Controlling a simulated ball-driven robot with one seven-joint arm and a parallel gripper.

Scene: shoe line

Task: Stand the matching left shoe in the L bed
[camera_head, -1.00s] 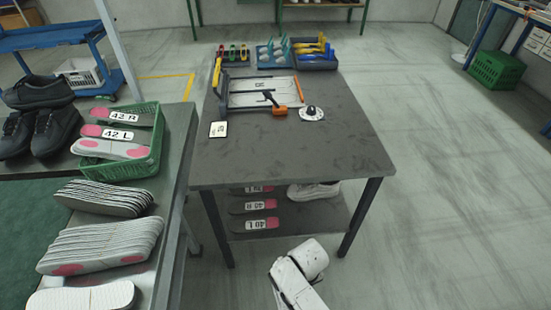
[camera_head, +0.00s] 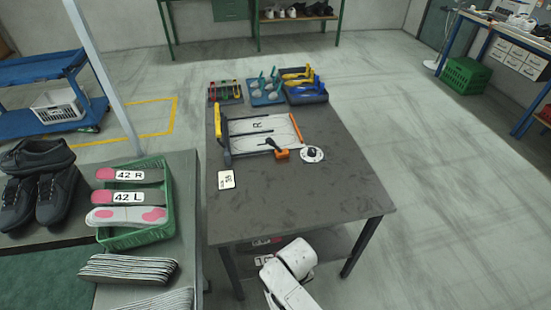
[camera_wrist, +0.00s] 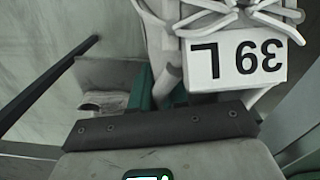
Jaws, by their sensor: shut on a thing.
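In the wrist view a white shoe (camera_wrist: 165,35) with white laces fills the top, carrying a white tag (camera_wrist: 236,62) that reads 39 L upside down. My gripper (camera_wrist: 158,95) is shut on this shoe; its fingertips and exact grip are hard to make out. In the head view the pale fixture board (camera_head: 262,132) lies on the grey table, with an R mark on it; I cannot make out an L mark. A white card (camera_head: 226,179), apparently reading 39, lies in front of the board. My gripper and the shoe do not show in the head view.
An orange-and-black tool (camera_head: 279,150) and a round white disc (camera_head: 312,154) lie at the board's near right. Tool trays (camera_head: 306,93) stand at the table's back. The table's (camera_head: 300,205) front is clear. A green crate (camera_head: 168,220) of insoles and dark shoes (camera_head: 57,195) are at left.

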